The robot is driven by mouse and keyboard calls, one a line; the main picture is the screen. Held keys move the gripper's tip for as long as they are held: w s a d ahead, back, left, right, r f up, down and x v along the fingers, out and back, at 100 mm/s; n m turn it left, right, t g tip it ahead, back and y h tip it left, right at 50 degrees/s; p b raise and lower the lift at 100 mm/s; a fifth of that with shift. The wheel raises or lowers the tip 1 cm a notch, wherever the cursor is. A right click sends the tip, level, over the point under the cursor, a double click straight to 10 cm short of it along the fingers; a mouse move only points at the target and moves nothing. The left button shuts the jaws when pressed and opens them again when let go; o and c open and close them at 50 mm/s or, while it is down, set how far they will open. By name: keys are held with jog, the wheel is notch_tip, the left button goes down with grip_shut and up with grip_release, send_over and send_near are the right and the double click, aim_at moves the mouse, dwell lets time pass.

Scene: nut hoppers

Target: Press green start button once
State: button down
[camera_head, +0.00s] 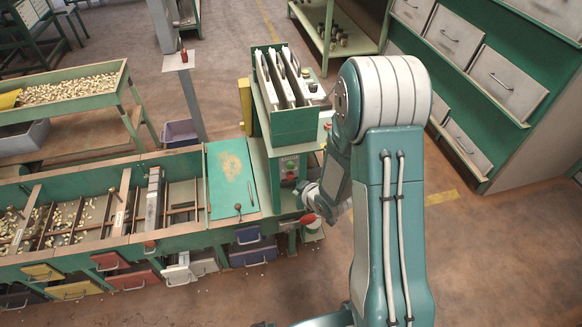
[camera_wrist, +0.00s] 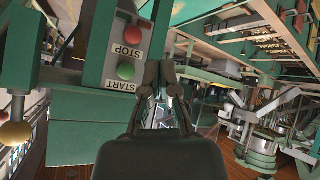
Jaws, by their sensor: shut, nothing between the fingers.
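The green start button (camera_wrist: 125,71) sits on a pale plate marked START, which appears upside down in the wrist view. The red stop button (camera_wrist: 132,35) is above it in that picture, by the word STOP. My gripper (camera_wrist: 160,74) is shut and empty. Its fingertips show just right of the green button in the wrist view; I cannot tell whether they touch the panel. In the head view the control post (camera_head: 288,172) stands below the green hopper box, with my wrist close to its right side. My arm covers part of that area.
A green hopper box (camera_head: 292,122) with upright pale plates stands above the post. A long sorting bench (camera_head: 130,240) with nut compartments and drawers extends left. A red ball knob (camera_head: 308,218) is near my wrist. Green drawer cabinets (camera_head: 490,100) stand right, with open floor before them.

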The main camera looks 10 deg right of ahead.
aim_at(290, 165)
jog(key=w, duration=0.7)
jog(key=shift+a, duration=0.1)
dwell(0.5)
dwell(0.8)
jog(key=shift+w, duration=0.35)
jog(key=shift+w, duration=0.5)
dwell(0.9)
jog(key=shift+s+r, duration=0.1)
jog(key=shift+s, duration=0.8)
